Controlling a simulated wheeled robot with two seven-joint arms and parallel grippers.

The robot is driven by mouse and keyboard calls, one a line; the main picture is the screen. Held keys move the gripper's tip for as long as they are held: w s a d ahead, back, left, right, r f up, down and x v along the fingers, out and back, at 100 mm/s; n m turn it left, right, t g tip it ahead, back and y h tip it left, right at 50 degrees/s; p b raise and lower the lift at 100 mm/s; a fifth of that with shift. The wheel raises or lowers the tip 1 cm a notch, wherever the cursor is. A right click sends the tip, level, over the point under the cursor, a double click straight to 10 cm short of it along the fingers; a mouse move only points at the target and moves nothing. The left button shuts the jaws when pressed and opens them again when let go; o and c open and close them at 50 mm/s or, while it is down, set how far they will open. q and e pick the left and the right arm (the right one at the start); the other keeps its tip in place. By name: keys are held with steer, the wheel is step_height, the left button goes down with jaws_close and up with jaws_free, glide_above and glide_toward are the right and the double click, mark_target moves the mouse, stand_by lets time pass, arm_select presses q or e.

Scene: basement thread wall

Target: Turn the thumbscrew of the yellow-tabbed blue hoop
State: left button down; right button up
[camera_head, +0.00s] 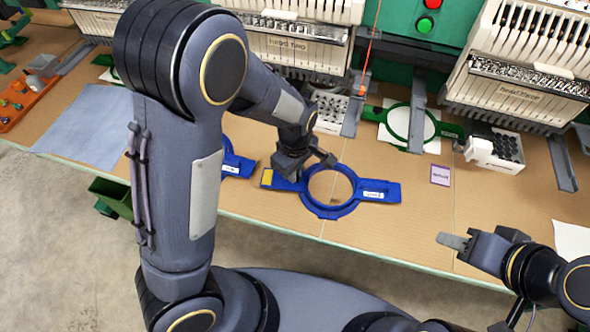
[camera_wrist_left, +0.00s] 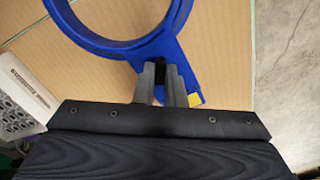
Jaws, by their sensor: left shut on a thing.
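The yellow-tabbed blue hoop (camera_head: 334,212) lies flat on the tan table, its yellow tab (camera_head: 267,177) on the left arm of its frame. The hoop fills the top of the left wrist view (camera_wrist_left: 166,47), with the yellow tab (camera_wrist_left: 194,98) beside the fingers. My left gripper (camera_head: 308,166) is over the hoop's left side, where ring and arm meet. Its fingers (camera_wrist_left: 164,72) are shut on a small dark part there, which appears to be the thumbscrew; they mostly hide it. My right gripper (camera_head: 462,242) is over the table's front edge, away from the hoop; its finger gap is unclear.
Another blue hoop (camera_head: 238,165) lies to the left, partly behind my left arm. A green hoop (camera_head: 398,123) sits under the machines at the back. A purple card (camera_head: 440,175) lies right of the hoop. A blue-grey cloth (camera_head: 88,130) and orange tray (camera_head: 22,100) are far left.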

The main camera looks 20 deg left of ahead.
stand_by(0.8)
arm_select(q)
steer(key=c, duration=1.5)
jaws_free()
step_height(320, 180, up, 7)
steer(key=shift+r, duration=0.4)
steer(key=shift+r, duration=0.1)
steer(key=s+a+r+m+t+h, duration=0.1)
steer(key=s+a+r+m+t, duration=0.1)
steer(key=s, duration=0.3)
steer(key=s+a+r+m+t+h, duration=0.1)
steer(key=s+a+r+m+t, duration=0.1)
steer(key=s+a+r+m, duration=0.2)
steer(key=s+a+r+m+t+h, duration=0.1)
steer(key=s+a+r+m, duration=0.2)
steer(key=s, duration=0.5)
steer(key=shift+m+t+h, duration=0.4)
steer(key=shift+m, duration=0.5)
